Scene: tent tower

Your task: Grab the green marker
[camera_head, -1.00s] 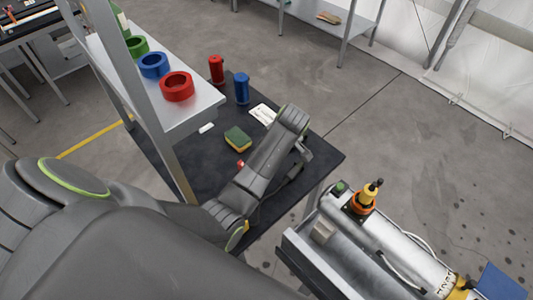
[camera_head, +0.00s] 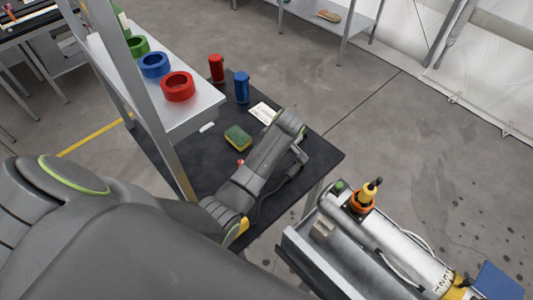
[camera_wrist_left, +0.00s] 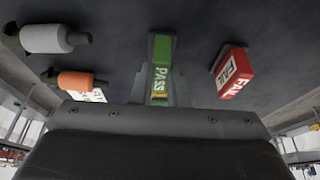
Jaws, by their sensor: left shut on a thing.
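In the left wrist view a green block-like marker (camera_wrist_left: 161,60) with the word PASS sits between the fingers of my left gripper (camera_wrist_left: 160,98). The gripper is shut on it. A red marker (camera_wrist_left: 233,72) with the word FAIL lies to the right, apart from the gripper. In the head view my left forearm reaches over the dark table and hides the gripper and the green marker. A small red bit (camera_head: 240,162) shows beside the forearm. My right gripper is not in view.
A green-yellow sponge (camera_head: 238,138), a white card (camera_head: 263,113), and red (camera_head: 216,69) and blue (camera_head: 241,87) cylinders are on the table (camera_head: 180,152). A shelf holds tape rolls (camera_head: 177,87). Grey (camera_wrist_left: 55,38) and orange (camera_wrist_left: 80,80) rolls show in the wrist view.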

